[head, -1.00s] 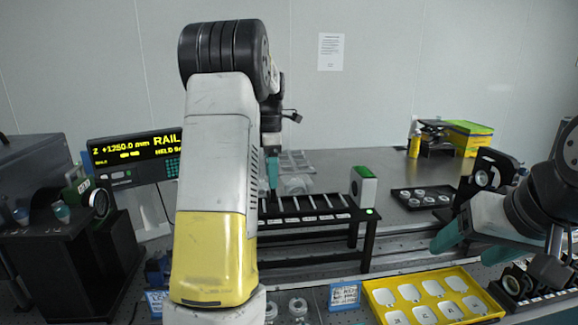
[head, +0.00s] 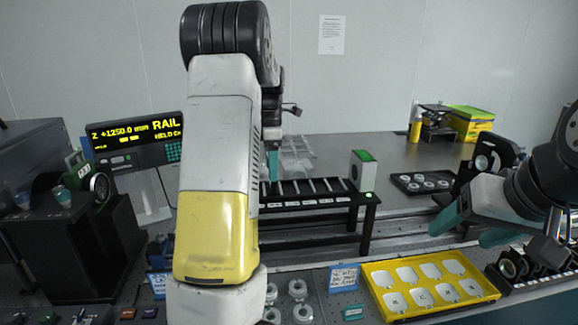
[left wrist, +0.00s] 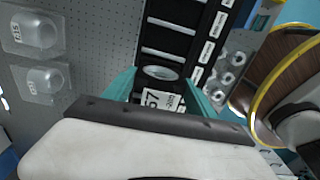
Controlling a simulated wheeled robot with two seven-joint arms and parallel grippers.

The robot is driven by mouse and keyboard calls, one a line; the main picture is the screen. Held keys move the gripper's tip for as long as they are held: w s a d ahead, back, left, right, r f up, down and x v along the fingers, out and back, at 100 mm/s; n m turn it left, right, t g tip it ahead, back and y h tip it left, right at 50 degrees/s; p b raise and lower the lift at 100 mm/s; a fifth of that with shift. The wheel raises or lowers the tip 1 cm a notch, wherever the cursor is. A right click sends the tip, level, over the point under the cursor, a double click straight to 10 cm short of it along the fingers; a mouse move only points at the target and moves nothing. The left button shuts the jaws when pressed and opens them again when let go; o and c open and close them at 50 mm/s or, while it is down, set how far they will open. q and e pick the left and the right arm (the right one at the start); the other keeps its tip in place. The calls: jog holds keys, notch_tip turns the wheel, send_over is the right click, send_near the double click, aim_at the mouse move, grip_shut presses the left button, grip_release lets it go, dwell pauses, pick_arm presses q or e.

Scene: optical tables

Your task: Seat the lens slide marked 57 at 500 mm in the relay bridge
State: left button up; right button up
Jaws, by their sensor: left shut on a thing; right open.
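The lens slide marked 57 (left wrist: 162,98) is between the teal fingers of my left gripper (left wrist: 163,92), which is shut on it; its label and round lens show in the left wrist view. The relay bridge (head: 320,199) is a black slotted rack on legs. My left gripper (head: 272,163) is at its left end in the head view, where my forearm hides part of it. In the left wrist view the slide lies over the bridge's slots (left wrist: 172,45); I cannot tell whether it is seated. My right gripper (head: 468,228) is open and empty at the right.
A yellow tray (head: 377,279) with pale pieces lies at the front right. A black tray (head: 422,183) of round parts stands behind. A green-topped box (head: 364,171) is at the bridge's right end. A display (head: 133,138) reads Z +1250.0 mm, RAIL, HELD.

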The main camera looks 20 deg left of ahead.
pick_arm(q)
jog(key=shift+f, duration=0.1)
jog(key=o, duration=1.7)
jog(key=shift+c, duration=0.2)
jog(key=shift+o, duration=0.5)
jog(key=shift+r, duration=4.95)
